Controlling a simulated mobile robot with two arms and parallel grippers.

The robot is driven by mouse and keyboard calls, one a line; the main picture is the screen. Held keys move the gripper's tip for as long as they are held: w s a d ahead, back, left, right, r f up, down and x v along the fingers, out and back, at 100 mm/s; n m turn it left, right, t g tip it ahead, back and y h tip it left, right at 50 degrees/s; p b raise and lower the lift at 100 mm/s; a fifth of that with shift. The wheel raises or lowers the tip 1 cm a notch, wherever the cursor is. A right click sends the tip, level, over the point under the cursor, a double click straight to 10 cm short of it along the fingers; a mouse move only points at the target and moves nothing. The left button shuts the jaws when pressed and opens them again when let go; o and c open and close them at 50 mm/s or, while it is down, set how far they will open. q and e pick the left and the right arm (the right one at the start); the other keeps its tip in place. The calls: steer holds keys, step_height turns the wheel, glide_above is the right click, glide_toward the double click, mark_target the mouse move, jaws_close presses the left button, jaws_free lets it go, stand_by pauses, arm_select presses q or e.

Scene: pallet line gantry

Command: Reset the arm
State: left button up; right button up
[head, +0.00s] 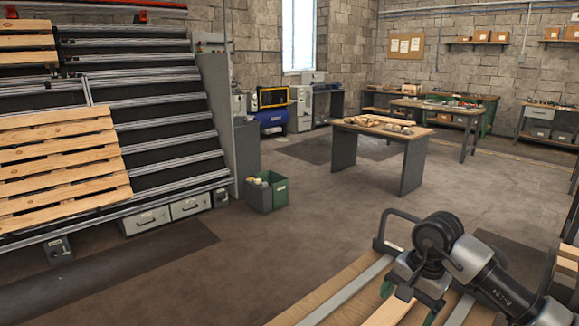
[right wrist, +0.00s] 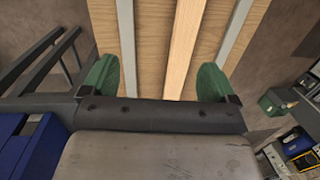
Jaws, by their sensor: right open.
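My right arm (head: 462,250) comes in from the lower right in the head view. Its gripper (head: 408,301) points down over a wooden surface with grey metal strips. In the right wrist view the two green fingers of the gripper (right wrist: 160,80) are wide apart with nothing held between them. A light wooden slat (right wrist: 183,45) runs beyond and between the fingers; I cannot tell the gap to it. My left gripper is in neither view.
The wooden surface (right wrist: 150,30) with grey strips (head: 345,292) lies under the gripper. A sloped rack (head: 165,110) holds wooden pallets (head: 60,160) at left. A green bin (head: 278,190) stands on the floor. A table (head: 385,135) stands further back. The middle floor is clear.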

steer(key=s+a+r+m+t+y, duration=0.25)
steer(key=a+m+y, duration=0.25)
steer(key=a+y, duration=0.4)
steer(key=s+a+r+m+t+y, duration=0.15)
steer(key=s+a+m+y, duration=0.3)
steer(key=a+y, duration=0.55)
steer(key=w+d+f+m+t+h, duration=0.1)
steer(key=d+m+t+h, duration=0.55)
steer(key=m, duration=0.95)
steer(key=w+d+m+t+h, duration=0.1)
steer(key=d+m+t+h, duration=0.2)
steer(key=m+t+h, duration=0.95)
steer(key=s+d+f+m+g+h, duration=0.25)
steer(key=d+f+m+g, duration=0.4)
steer(key=m, duration=0.55)
steer(key=s+f+m+g+y, duration=0.1)
steer(key=s+f+m+g, duration=0.5)
steer(key=s, duration=0.4)
steer(key=s+f+m+g, duration=0.4)
steer(key=s+f+g, duration=0.35)
steer(key=s, duration=0.35)
step_height(320, 180, down, 27)
steer(key=s+g, duration=0.1)
steer(key=s+d+f+g, duration=0.1)
steer(key=s+d+f, duration=0.2)
steer(key=s+f, duration=1.2)
steer(key=shift+s+d+f+p, duration=0.15)
steer(key=shift+s+f+p, duration=0.15)
steer(key=shift+s, duration=0.4)
